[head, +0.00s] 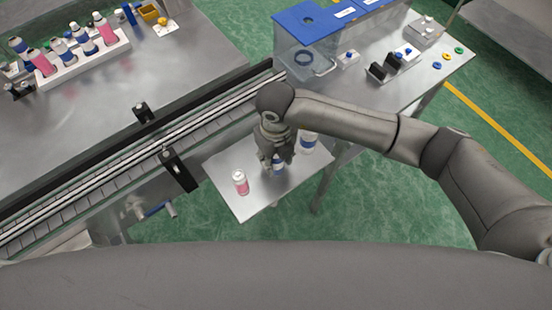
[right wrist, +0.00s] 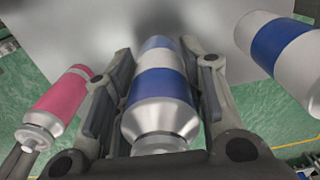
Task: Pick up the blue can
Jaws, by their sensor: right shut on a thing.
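The blue can (right wrist: 158,88), white and silver with blue bands, stands between the fingers of my right gripper (right wrist: 158,100) in the right wrist view. The fingers are shut on its two sides. In the head view the blue can (head: 278,164) is partly hidden below my right gripper (head: 277,155), over the small metal side table (head: 230,165). I cannot tell whether its base touches the table. A second white and blue can (head: 308,143) stands just right of the gripper, and it shows at the right of the right wrist view (right wrist: 283,50). My left gripper is not in view.
A pink can (head: 240,182) stands on the side table to the left. A conveyor (head: 130,160) runs along the table's left. A rack (head: 85,65) of several pink and blue cans is at the far left. A blue-lidded clear box (head: 305,60) stands behind.

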